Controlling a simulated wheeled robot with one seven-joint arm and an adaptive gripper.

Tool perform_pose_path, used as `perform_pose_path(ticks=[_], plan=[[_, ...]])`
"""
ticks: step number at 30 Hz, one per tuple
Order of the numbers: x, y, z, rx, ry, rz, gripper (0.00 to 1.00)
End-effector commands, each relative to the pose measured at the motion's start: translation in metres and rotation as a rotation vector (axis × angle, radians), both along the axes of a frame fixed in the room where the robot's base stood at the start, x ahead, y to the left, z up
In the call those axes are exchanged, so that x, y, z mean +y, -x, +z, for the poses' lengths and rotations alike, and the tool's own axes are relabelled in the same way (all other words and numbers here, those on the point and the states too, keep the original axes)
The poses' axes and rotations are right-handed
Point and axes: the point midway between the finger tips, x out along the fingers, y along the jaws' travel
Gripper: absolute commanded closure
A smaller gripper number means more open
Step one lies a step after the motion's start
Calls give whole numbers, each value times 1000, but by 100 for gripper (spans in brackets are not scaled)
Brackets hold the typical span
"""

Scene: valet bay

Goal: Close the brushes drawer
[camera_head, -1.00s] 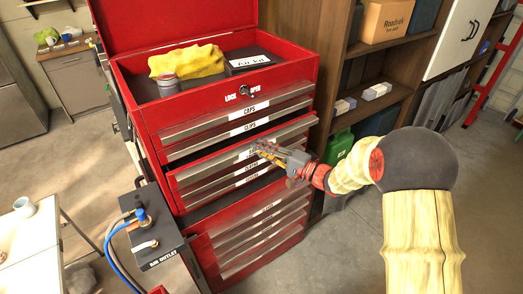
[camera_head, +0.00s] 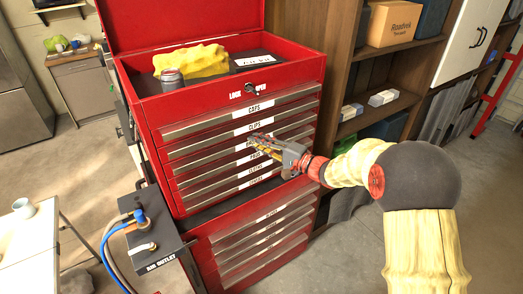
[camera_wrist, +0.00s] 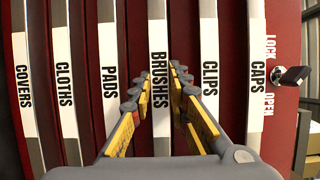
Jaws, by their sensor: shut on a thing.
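The brushes drawer (camera_head: 203,161) is the third one down in the upper part of the red tool chest. Its front looks flush with the drawers above and below it. In the wrist view its label BRUSHES (camera_wrist: 159,50) runs down the middle, between the fingers. My gripper (camera_head: 259,143) is at the middle of this drawer's front, shut on its handle. In the wrist view my gripper (camera_wrist: 158,88) has one yellow-padded finger on each side of the handle strip. The exact finger contact is hard to see.
Drawers labelled CAPS (camera_head: 254,107) and CLIPS (camera_head: 254,126) lie above; PADS (camera_wrist: 109,77) lies below. A lock with a key (camera_wrist: 292,76) sits above CAPS. An air outlet box (camera_head: 160,245) stands at left, shelves (camera_head: 345,90) at right. The lid is open.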

Motion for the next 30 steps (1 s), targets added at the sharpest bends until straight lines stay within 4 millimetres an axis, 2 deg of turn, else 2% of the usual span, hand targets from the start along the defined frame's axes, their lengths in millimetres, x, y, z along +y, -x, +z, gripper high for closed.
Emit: perform_pose_path(ticks=[1, 8, 9, 17, 26, 30], plan=[[0, 1, -9, 15, 6, -1, 100], [0, 1, -9, 16, 5, -2, 100], [0, 1, -9, 16, 5, -1, 81], [0, 0, -6, 10, 3, -1, 67], [-1, 1, -2, 5, 2, -1, 67], [-11, 6, -2, 5, 2, -2, 67]])
